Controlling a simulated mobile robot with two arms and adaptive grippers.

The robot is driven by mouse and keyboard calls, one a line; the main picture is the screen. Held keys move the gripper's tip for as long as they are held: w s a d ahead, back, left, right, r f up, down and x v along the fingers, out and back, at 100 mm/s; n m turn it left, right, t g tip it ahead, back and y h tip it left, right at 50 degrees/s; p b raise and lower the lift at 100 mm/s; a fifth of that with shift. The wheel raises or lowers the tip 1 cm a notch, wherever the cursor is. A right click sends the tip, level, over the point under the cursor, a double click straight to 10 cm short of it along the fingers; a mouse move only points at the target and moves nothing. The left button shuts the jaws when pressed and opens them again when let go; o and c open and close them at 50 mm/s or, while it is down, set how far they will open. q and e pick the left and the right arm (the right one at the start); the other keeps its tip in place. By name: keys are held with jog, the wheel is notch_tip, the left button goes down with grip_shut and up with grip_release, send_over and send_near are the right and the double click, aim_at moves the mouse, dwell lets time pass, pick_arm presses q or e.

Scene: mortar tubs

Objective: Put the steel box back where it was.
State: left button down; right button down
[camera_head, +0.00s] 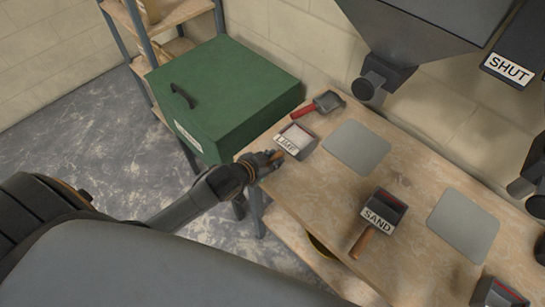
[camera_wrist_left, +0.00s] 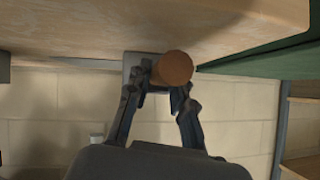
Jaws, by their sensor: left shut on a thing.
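A small steel box labelled LIME (camera_head: 296,140), pale inside, is at the left end of the wooden bench. My left gripper (camera_head: 268,160) is shut on its wooden handle. The round end of the handle (camera_wrist_left: 173,68) shows between the fingers (camera_wrist_left: 160,98) in the left wrist view, with part of the grey box behind it. I cannot tell whether the box touches the bench. A second steel box, labelled SAND (camera_head: 384,213), sits mid-bench with its wooden handle toward me. My right gripper is not in view.
Two bare grey mats (camera_head: 357,147) (camera_head: 463,225) lie on the bench (camera_head: 330,195). A red-handled scoop (camera_head: 318,105) lies behind the LIME box. A green lidded chest (camera_head: 225,90) stands left. A hopper with a SHUT sign (camera_head: 509,67) hangs above. Another box (camera_head: 498,293) is lower right.

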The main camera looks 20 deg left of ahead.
pick_arm(q)
jog(key=c, duration=1.1)
grip_release()
jog(key=shift+f, duration=0.1)
jog(key=v, duration=1.2)
jog(key=s+a+f+n+g+y, duration=0.1)
jog(key=s+a+f+g, duration=0.15)
jog(key=f, duration=1.15)
jog(key=s+a+f+n+g+y, duration=0.15)
jog(key=s+a+f, duration=0.25)
jog(key=f, duration=0.9)
jog(key=s+d+f+g, duration=0.2)
jog(key=s+f, duration=0.4)
jog(key=s, duration=0.2)
jog(key=s+d+f+g, duration=0.1)
jog(key=s+f+g, duration=0.1)
jog(key=s+f, duration=0.4)
jog(key=s+d+f+g, duration=0.1)
jog(key=s+d+f, duration=0.1)
jog(key=s+f, duration=0.5)
jog(key=shift+s+d+g, duration=0.15)
jog(key=shift+s+g, duration=0.05)
jog(key=shift+s, duration=0.65)
jog(key=shift+s+d+g, duration=0.2)
jog(key=shift+s, duration=0.7)
